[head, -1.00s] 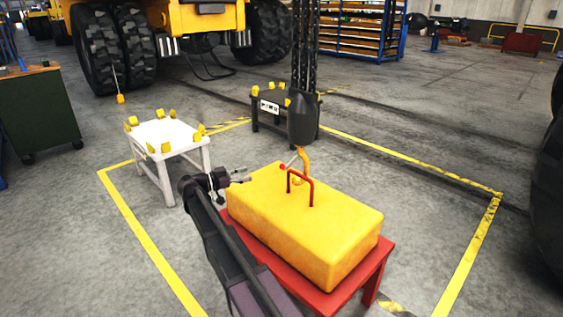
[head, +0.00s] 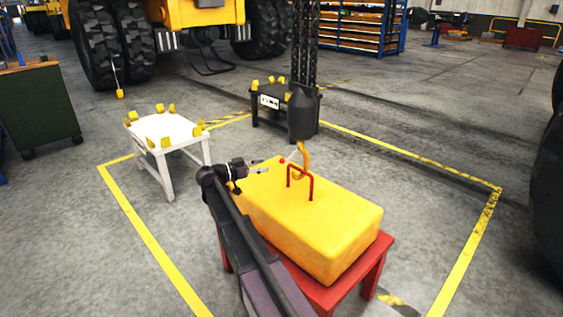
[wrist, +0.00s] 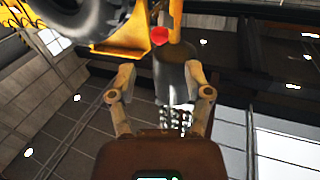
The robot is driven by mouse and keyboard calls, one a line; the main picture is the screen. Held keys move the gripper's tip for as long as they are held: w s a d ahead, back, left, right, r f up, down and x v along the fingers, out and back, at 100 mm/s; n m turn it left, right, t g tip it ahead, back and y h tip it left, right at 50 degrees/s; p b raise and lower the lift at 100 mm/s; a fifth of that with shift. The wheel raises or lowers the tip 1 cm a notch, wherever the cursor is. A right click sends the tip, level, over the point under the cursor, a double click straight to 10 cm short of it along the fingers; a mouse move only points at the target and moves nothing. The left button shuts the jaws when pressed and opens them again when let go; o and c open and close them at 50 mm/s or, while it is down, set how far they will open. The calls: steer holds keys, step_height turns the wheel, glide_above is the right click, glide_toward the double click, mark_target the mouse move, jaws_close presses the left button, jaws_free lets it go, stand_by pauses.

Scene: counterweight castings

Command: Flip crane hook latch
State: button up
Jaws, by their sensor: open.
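The orange crane hook (head: 304,162) hangs under a dark hook block (head: 302,115), just over the red handle (head: 300,183) of the yellow casting (head: 320,220). The latch is a thin lever with a red tip (head: 282,161), sticking out to the left of the hook. My gripper (head: 263,166) is open and empty, just left of the red tip, with a small gap seen from the head. In the wrist view, the open fingers (wrist: 162,76) frame the grey block (wrist: 178,82), and the red tip (wrist: 159,35) shows above them. Whether the hook bears on the handle is unclear.
The casting rests on a red stand (head: 375,262). A white stand (head: 165,130) with yellow corner blocks is at left; a dark stand (head: 268,103) is behind. Chains (head: 304,45) rise from the block. Yellow floor lines (head: 145,235) surround the area, with open floor at right.

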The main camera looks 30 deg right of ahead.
mark_target(282, 161)
steer(key=shift+s+d, duration=0.15)
steer(key=shift+d, duration=1.8)
steer(key=shift+s+d, duration=0.1)
steer(key=shift+d, duration=1.8)
steer(key=shift+c, duration=0.2)
jaws_close()
